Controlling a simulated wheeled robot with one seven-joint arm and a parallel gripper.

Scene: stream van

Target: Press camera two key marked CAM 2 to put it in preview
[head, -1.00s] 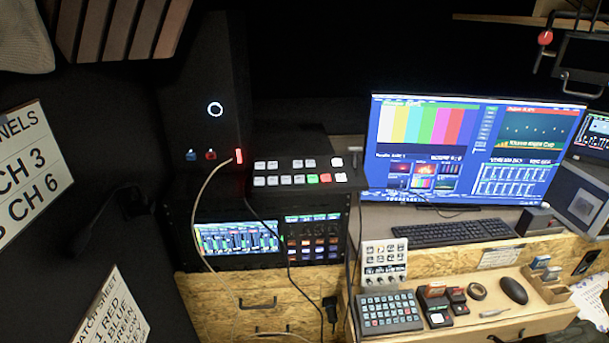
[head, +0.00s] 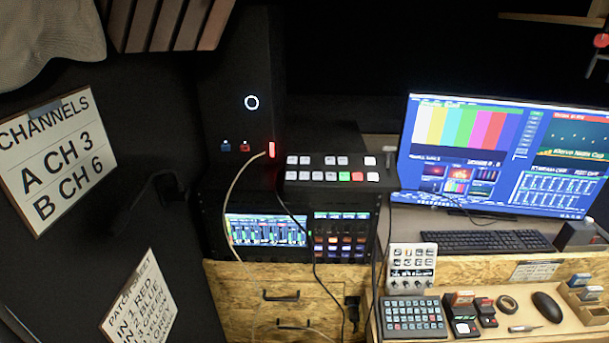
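A dark switcher panel (head: 316,162) with two rows of keys lies on top of the rack in the middle of the head view. Most of its keys are white. A lever stands at the panel's right end. The key markings are too small to read, so I cannot tell which key is CAM 2. My gripper is not in view.
A large monitor (head: 500,150) and keyboard (head: 485,241) stand to the right. A small white knob panel (head: 412,267) and a dark keypad (head: 413,318) are below. A pale cable (head: 232,205) hangs left of the switcher. A channels sign (head: 57,160) is at far left.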

